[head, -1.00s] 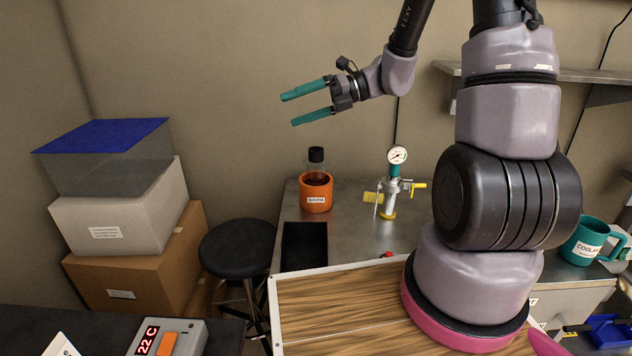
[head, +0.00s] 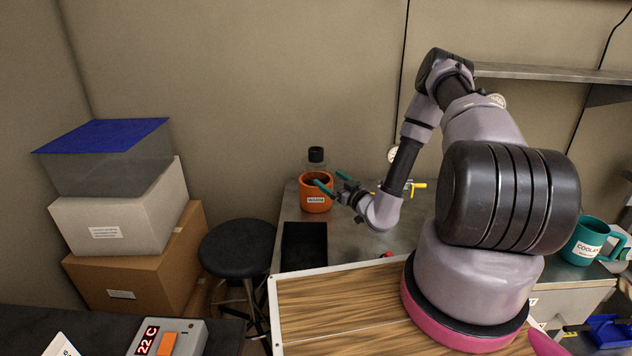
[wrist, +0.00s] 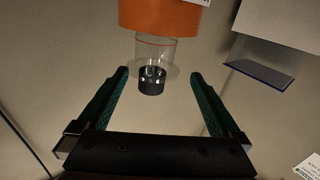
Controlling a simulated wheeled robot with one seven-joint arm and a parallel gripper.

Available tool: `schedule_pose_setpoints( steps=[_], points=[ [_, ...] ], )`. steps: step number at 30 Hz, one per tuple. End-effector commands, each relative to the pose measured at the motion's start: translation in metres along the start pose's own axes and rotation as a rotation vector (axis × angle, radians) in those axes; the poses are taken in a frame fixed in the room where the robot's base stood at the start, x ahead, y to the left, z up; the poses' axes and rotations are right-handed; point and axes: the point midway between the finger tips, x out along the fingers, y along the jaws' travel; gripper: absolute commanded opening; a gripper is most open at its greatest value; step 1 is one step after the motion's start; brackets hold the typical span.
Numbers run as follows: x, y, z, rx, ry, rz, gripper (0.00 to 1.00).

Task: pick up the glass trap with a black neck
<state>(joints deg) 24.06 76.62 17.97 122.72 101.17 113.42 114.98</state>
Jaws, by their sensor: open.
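The glass trap with a black neck (head: 316,155) stands upright in an orange holder (head: 312,201) labelled WARM; its lower part is hidden inside. In the wrist view the clear glass trap (wrist: 154,50) sticks out of the orange holder (wrist: 160,15), its black neck pointing toward my gripper. My gripper (head: 329,180) is open and empty, with teal fingers in front of the holder in the head view. In the wrist view the black neck lies between and around the level of the two fingertips (wrist: 160,74). I see no finger touching it.
The holder stands on a steel bench (head: 350,240) beside a black tray (head: 304,245). A gauge fitting with a yellow handle (head: 418,186) is partly hidden behind my arm. A black stool (head: 238,247) and stacked boxes (head: 120,215) stand to the left.

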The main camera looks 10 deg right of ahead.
Motion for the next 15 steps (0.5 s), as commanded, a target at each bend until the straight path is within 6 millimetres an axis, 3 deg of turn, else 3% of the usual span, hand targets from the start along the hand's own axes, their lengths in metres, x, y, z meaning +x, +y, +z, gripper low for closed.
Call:
schedule_pose_setpoints(
  steps=[4,15],
  points=[
    [0.004,0.003,0.011,0.044,-0.014,0.032,1.0],
    [0.052,0.005,0.011,0.042,-0.013,0.03,1.0]
  ],
)
